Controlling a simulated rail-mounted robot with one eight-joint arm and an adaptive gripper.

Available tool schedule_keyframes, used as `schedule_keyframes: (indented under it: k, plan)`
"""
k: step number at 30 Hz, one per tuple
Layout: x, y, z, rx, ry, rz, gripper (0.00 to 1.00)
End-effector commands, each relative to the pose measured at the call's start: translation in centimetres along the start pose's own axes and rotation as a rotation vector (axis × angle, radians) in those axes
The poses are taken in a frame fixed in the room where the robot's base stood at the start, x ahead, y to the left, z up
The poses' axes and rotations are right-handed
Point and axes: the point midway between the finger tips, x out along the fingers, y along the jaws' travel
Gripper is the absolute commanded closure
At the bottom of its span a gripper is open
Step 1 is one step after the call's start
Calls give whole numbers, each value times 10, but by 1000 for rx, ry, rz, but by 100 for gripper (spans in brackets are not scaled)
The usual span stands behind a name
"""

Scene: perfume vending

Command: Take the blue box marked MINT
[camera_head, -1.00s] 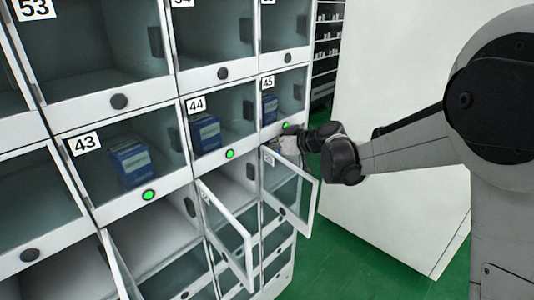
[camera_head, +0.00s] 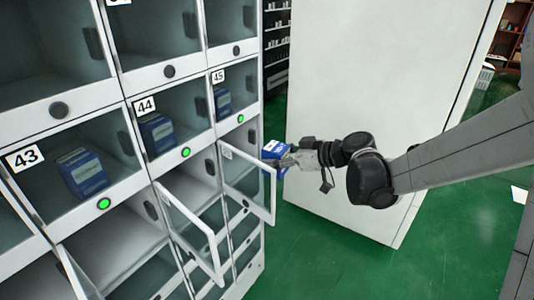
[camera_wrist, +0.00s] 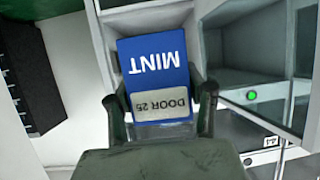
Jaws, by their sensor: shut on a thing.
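The blue box marked MINT (camera_wrist: 155,65) shows upside down in the wrist view, with a grey label reading DOOR 25. My gripper (camera_wrist: 160,108) is shut on it, one finger on each side. In the head view the blue box (camera_head: 276,151) is at the tip of my gripper (camera_head: 285,161), outside the cabinet, just right of an open glass door. Part of the box is hidden by the gripper in the head view.
Open glass doors (camera_head: 248,183) stick out from the lower cabinet row, close to the box. Blue boxes (camera_head: 82,173) sit behind closed doors 43, 44 and 45. A large white panel (camera_head: 375,90) stands behind my arm. Green floor (camera_head: 340,265) is clear at the lower right.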

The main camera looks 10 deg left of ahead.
Motion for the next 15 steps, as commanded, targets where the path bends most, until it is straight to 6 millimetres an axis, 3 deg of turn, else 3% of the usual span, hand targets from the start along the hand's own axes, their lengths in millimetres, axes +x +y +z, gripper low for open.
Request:
schedule_keyframes:
  k: [11,15]
  plan:
    - [-2,0,1,1,0,0,83]
    - [-14,0,6,2,0,1,83]
